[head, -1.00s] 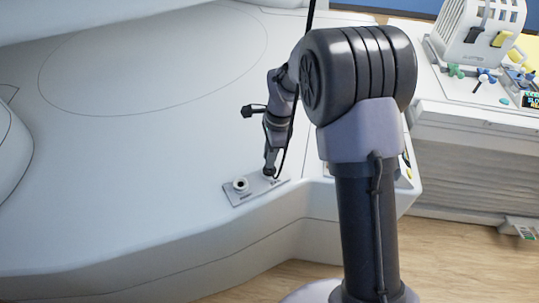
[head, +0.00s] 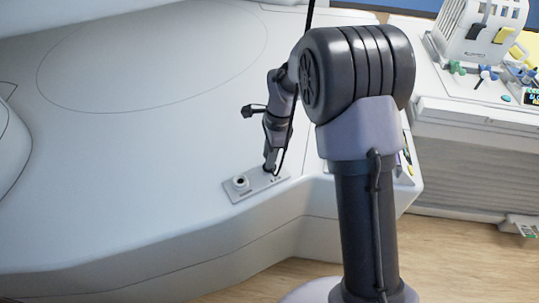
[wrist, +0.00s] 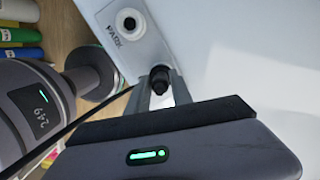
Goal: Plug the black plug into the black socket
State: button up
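My gripper (head: 270,168) is over the right end of a small grey socket plate (head: 258,189) on the broad white surface. In the wrist view, the black plug (wrist: 160,78) sits between the two grey fingers of my gripper (wrist: 162,88), which look closed on it. Its dark cable runs off to the lower left. The plug's tip is at or just above the plate; I cannot tell whether it is seated. The black socket is not visible, with the plug and fingers over that end. A white-ringed socket (head: 240,182), labelled PARK in the wrist view (wrist: 130,22), is empty beside it.
The white housing's front edge drops to a wooden floor (head: 440,270). A bench with a white rack (head: 480,35) and small coloured parts stands at the right. Coloured items (wrist: 20,35) show at the wrist view's left. The white surface left of the plate is clear.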

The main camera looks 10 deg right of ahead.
jog(key=shift+o, duration=1.4)
notch_tip(320, 180, up, 17)
jog(key=d+p, duration=0.2)
jog(key=p, duration=0.5)
jog(key=shift+d+r, duration=0.15)
jog(key=shift+d, duration=0.15)
